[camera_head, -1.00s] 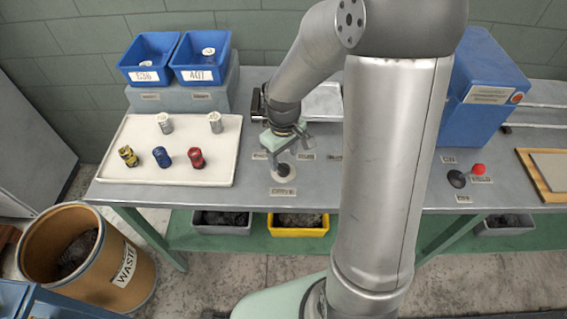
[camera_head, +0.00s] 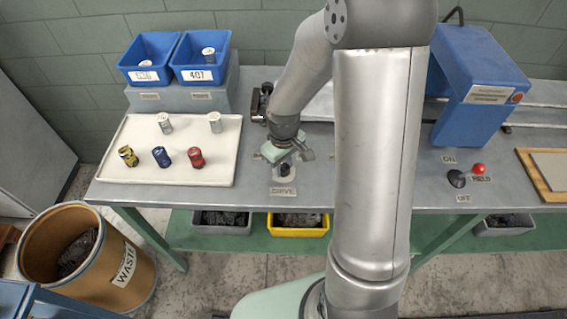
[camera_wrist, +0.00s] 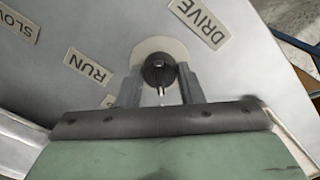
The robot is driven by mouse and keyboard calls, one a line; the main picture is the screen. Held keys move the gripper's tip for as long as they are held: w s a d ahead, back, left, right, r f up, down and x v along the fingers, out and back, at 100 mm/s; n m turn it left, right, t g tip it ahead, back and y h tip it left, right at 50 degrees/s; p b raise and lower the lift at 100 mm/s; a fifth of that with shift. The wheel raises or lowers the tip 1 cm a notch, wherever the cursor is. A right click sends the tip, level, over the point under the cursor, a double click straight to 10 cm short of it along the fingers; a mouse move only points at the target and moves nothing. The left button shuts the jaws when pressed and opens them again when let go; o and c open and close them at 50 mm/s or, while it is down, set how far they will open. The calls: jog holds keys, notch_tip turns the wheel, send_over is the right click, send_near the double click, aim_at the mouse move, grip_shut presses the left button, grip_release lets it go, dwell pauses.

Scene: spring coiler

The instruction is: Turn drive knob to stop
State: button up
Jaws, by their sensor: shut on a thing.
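The drive knob (camera_wrist: 158,72) is small and black on a round pale base (camera_wrist: 170,48), with a light pointer mark toward the bottom of the wrist view. My gripper (camera_wrist: 159,78) has one finger on each side of the knob and is shut on it. In the head view the knob (camera_head: 285,170) sits under my gripper (camera_head: 284,162), behind the DRIVE label (camera_head: 284,191). The wrist view shows the RUN label (camera_wrist: 88,66) and SLOW label (camera_wrist: 20,24). Another label beside the left finger is mostly hidden, so which mark the pointer meets is unclear.
A white tray (camera_head: 120,178) with several coloured and metal pieces lies left of the knob. Two blue bins (camera_head: 146,75) stand behind it. A blue machine housing (camera_head: 470,110), a black knob (camera_head: 456,179) and a red button (camera_head: 478,169) are to the right.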

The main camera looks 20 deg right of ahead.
aim_at(283, 165)
jog(key=shift+m, duration=0.3)
jog(key=m+b, duration=0.2)
jog(key=m, duration=0.1)
jog(key=shift+f, duration=0.15)
jog(key=m+b, duration=0.2)
jog(key=m, duration=0.3)
dwell(0.3)
jog(key=o, duration=1)
notch_tip(283, 165, up, 18)
